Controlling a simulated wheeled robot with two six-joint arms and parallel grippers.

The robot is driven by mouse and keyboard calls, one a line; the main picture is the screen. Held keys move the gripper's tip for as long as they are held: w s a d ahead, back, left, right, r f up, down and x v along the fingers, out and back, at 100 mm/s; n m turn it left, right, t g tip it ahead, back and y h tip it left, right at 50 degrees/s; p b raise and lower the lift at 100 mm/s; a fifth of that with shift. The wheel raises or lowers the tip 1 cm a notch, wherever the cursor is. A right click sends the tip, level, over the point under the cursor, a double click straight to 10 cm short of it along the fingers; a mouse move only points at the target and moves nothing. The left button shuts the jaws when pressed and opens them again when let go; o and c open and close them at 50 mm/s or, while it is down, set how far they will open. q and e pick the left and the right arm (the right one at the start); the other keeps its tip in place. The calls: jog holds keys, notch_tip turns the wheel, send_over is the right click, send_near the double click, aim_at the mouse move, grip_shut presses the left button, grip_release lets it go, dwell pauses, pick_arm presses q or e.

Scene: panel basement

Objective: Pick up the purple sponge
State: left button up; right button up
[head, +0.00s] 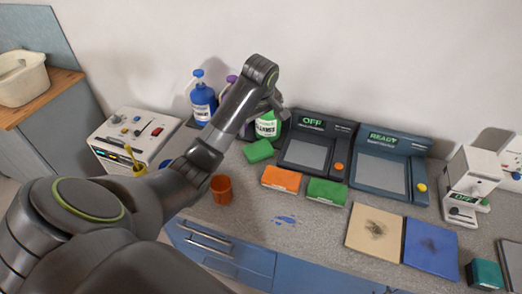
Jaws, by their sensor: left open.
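I see no purple sponge in the head view. My left gripper (271,104) is over the back of the counter, by the green-labelled bottle (268,126). It is open, and its fingers are partly hidden by my own wrist. Sponge-like blocks lie on the counter: a green one (258,151) below the gripper, an orange one (281,179) and another green one (327,191) in front of the dark consoles. A teal block (485,274) lies at the lower right. My right gripper is out of view.
A blue pump bottle (202,100) and a purple-topped bottle (231,80) stand at the back, the latter partly behind my arm. Two consoles (312,150) (388,172), a beige pad (374,231) and blue pad (431,246) take up the right.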

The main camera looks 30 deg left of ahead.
pick_arm(q)
jog(key=f, duration=0.2)
jog(key=p, duration=0.1)
send_over(258, 148)
jog(key=s+d, duration=0.1)
jog(key=s, duration=0.1)
jog(key=f, duration=0.8)
jog(key=shift+w+d, duration=0.2)
jog(key=shift+w, duration=0.05)
jog(key=shift+f, duration=0.25)
jog(key=shift+w+a+f, duration=0.15)
jog(key=shift+f, duration=0.25)
jog(key=p+x, duration=0.1)
jog(key=x, duration=0.2)
jog(key=shift+a+f, duration=0.15)
jog(key=shift+f, duration=0.65)
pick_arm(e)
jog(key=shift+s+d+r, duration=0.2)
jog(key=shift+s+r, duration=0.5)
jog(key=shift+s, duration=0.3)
